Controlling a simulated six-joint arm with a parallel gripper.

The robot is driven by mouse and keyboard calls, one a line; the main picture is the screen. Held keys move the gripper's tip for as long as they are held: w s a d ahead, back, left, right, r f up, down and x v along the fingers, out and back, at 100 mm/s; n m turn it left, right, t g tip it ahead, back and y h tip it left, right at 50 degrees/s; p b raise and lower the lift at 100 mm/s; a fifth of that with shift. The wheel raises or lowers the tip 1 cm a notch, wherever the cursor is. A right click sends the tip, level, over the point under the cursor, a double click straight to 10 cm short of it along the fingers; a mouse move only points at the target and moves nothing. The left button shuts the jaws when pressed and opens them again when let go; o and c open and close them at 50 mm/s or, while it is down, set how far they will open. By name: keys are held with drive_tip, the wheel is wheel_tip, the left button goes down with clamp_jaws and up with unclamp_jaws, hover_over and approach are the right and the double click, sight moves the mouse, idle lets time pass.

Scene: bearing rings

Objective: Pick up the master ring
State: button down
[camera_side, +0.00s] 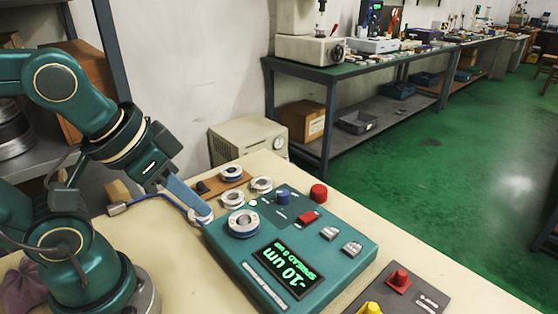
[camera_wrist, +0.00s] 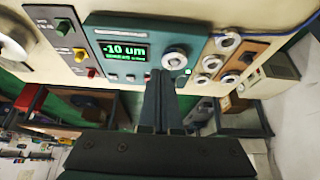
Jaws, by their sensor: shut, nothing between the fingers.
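Several similar silver rings are in view, and I cannot tell for certain which is the master ring. One ring sits on the teal gauge (camera_side: 325,245), and this gauge ring (camera_side: 243,223) also shows in the wrist view (camera_wrist: 174,59). A ring on the brown board (camera_side: 231,171) also shows in the wrist view (camera_wrist: 229,78). Two loose rings (camera_side: 233,198) (camera_side: 261,185) lie between gauge and board. Another ring (camera_side: 201,216) is by my fingertips in the side view. My gripper (camera_wrist: 163,72) is shut and empty, its fingers pointing toward the gauge's ring end.
The gauge display (camera_wrist: 124,51) reads -10 um. A red knob (camera_side: 319,192), a blue knob (camera_side: 283,197) and a button box (camera_side: 405,290) stand around the gauge. A blue cable (camera_side: 150,202) crosses the cream table.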

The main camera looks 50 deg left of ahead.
unclamp_jaws()
drive_tip(key=shift+r, duration=0.1)
drive_tip(key=n+g, duration=0.4)
drive_tip(key=g, duration=0.1)
hover_over(243, 218)
wheel_tip(243, 218, down, 5)
drive_tip(key=shift+w+d+r, duration=0.15)
drive_tip(key=shift+r, duration=0.05)
drive_tip(key=shift+f+g, duration=0.3)
drive_tip(key=shift+f, duration=2.85)
